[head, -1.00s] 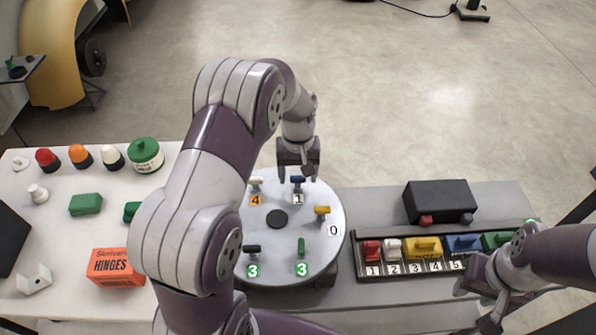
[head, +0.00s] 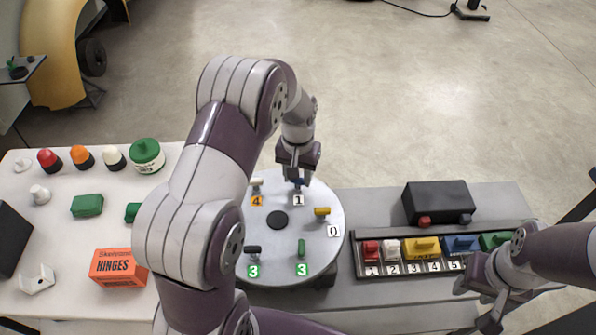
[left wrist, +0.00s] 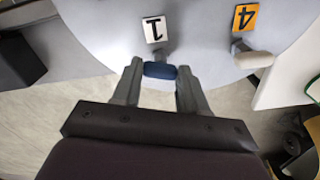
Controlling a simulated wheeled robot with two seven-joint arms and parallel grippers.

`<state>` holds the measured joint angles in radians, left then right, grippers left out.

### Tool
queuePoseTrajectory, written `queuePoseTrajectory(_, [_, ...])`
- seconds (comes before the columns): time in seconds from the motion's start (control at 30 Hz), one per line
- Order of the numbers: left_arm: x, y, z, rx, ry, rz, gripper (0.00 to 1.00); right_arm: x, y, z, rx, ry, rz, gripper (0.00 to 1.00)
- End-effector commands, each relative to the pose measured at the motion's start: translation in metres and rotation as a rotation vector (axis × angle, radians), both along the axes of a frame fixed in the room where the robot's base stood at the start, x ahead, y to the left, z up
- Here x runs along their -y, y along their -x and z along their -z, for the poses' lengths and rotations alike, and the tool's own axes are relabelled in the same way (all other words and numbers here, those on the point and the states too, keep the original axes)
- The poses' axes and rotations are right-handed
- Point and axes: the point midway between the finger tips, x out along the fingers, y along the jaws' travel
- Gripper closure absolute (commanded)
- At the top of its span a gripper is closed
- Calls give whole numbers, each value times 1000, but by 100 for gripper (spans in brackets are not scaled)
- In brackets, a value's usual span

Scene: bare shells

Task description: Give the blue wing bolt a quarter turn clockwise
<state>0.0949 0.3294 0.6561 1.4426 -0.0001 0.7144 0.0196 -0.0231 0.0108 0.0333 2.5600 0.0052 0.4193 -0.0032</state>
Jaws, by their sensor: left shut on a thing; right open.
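The blue wing bolt (head: 298,182) stands near the far edge of the round grey disc (head: 290,222), beside a tile marked 1. It also shows in the left wrist view (left wrist: 160,70) with its bar lying across the gap between my fingers. My left gripper (head: 297,179) has come down over it from above and is shut on the bar, one finger at each end. My fingers partly hide the bolt in the head view. My right gripper (head: 477,305) is open and empty at the lower right, away from the disc.
White (head: 257,183), yellow (head: 322,211), black (head: 252,250) and green (head: 301,247) wing bolts stand around the disc. The white one is closest to my left gripper. A rack of coloured blocks (head: 423,248) and a black box (head: 438,202) are right. An orange hinges box (head: 118,267) is left.

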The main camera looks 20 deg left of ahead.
Motion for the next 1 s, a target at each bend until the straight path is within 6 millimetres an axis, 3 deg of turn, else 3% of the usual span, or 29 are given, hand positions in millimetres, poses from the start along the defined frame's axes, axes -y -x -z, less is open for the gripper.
queuePoseTrajectory(1.0, [0,-1,-2,4,-1,935,88,0,0,-23,0,0,0,57])
